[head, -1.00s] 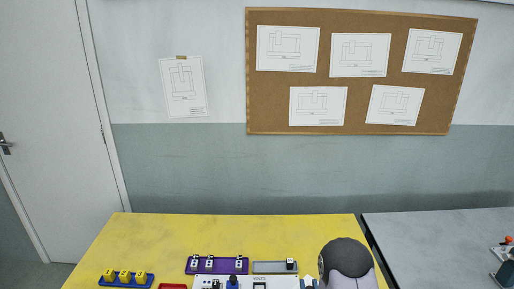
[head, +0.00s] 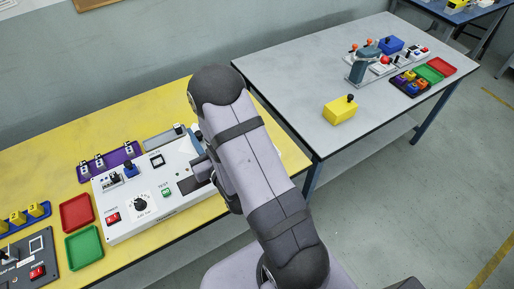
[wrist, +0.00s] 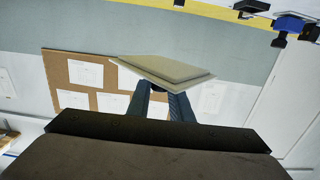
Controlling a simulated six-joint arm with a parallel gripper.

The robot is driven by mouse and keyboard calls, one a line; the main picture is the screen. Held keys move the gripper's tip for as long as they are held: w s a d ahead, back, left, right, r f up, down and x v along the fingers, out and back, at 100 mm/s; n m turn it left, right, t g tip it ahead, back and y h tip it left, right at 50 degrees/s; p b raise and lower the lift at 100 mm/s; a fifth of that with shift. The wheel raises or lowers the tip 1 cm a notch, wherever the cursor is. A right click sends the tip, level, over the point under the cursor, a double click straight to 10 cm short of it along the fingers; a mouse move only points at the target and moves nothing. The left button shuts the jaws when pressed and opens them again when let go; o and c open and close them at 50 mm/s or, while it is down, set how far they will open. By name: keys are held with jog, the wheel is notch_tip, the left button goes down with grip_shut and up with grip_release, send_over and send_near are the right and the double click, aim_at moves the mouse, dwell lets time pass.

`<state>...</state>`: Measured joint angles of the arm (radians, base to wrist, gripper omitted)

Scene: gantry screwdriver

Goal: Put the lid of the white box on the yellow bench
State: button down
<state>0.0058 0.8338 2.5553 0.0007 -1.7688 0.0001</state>
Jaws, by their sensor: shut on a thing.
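The white box (head: 150,205) stands on the yellow bench (head: 200,225), with a dial, switches and a green test button on its top. A dark rectangular patch shows on its right part, close beside my arm. My gripper (wrist: 158,90) is shut on a pale flat plate, which looks like the lid (wrist: 163,70), seen tilted at the fingertips in the wrist view. In the head view my arm covers most of the gripper, and I cannot make out the lid there.
Red (head: 76,212) and green (head: 84,246) trays lie left of the box. A purple rack (head: 110,161) and a grey rack (head: 165,138) are behind it. A grey table (head: 300,80) with a yellow box (head: 340,110) stands to the right. The yellow bench's front strip is bare.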

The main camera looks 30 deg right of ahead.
jog(key=d, duration=0.1)
jog(key=w+d+r+m+h+b, duration=0.1)
jog(key=h, duration=0.1)
jog(key=shift+w+d+r, duration=0.2)
jog(key=shift+d+r, duration=0.05)
jog(key=shift+d, duration=0.15)
jog(key=s+d+f+m+g+h, duration=0.1)
jog(key=s+d+m+g+h, duration=0.1)
jog(key=s+d+m+h, duration=0.2)
jog(key=s+d+f+m+g+h+b, duration=0.1)
jog(key=s+d+m+g+h, duration=0.2)
jog(key=d+h, duration=0.3)
jog(key=d+m, duration=0.1)
jog(key=d, duration=0.4)
jog(key=shift+s, duration=0.4)
jog(key=shift+f, duration=0.1)
jog(key=shift+f+b, duration=0.35)
jog(key=shift+f, duration=4.4)
jog(key=c, duration=1.6)
grip_release()
